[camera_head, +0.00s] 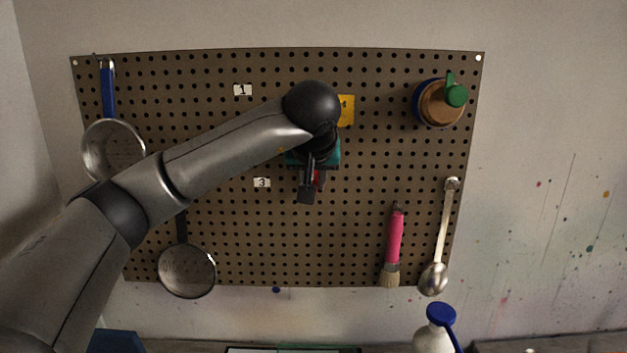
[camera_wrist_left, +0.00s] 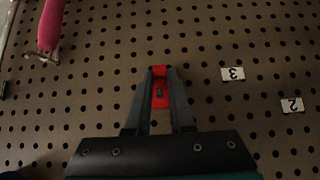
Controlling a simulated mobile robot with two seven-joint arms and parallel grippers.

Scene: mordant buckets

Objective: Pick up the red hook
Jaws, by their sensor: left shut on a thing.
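The red hook (camera_wrist_left: 160,89) is between the two fingers of my left gripper (camera_wrist_left: 158,77) in the left wrist view. The gripper is shut on it, and the pegboard lies behind. In the head view my left gripper (camera_head: 309,189) is in front of the middle of the pegboard, and a bit of the red hook (camera_head: 319,180) shows beside the fingers. Most of the hook is hidden by the gripper there. I cannot tell whether the hook touches the board. My right gripper is not in view.
The brown pegboard (camera_head: 350,230) holds pans (camera_head: 112,150) (camera_head: 187,271) at left, a pink brush (camera_head: 395,238), a spoon (camera_head: 443,235) and a round brown object with a green part (camera_head: 440,103) at right. A white bottle with a blue top (camera_head: 434,336) stands below.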

